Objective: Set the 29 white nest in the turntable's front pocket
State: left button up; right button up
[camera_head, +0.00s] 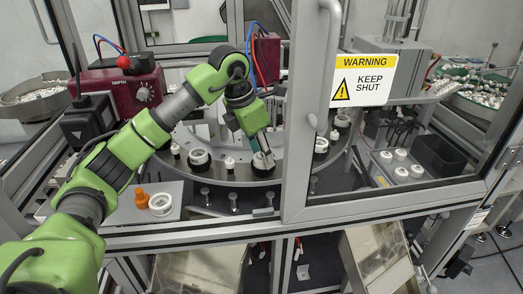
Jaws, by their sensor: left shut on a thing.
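My left gripper (261,148) reaches over the turntable (233,180) to its front side. It is shut on a ring-shaped piece, apparently the white nest (264,161), which sits low at the turntable's front. The fingers hide part of this piece, and any number on it is too small to read. I cannot tell whether it rests fully in the pocket. Other white-rimmed nests with dark parts stand on the turntable at left (199,159) and right (321,147). My right gripper is not in view.
A grey plate at front left holds a white ring (160,204) and an orange piece (141,199). A framed clear door with a warning sign (364,80) covers the right side. White pieces (401,173) and a black bin (438,156) stand behind it.

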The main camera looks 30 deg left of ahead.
pick_arm(q)
jog(key=shift+f, duration=0.1)
jog(key=o, duration=1.1)
jog(key=shift+r, duration=0.35)
jog(key=b+v, duration=0.2)
jog(key=v, duration=0.9)
jog(key=shift+s+a+r, duration=0.15)
jog(key=shift+r, duration=0.1)
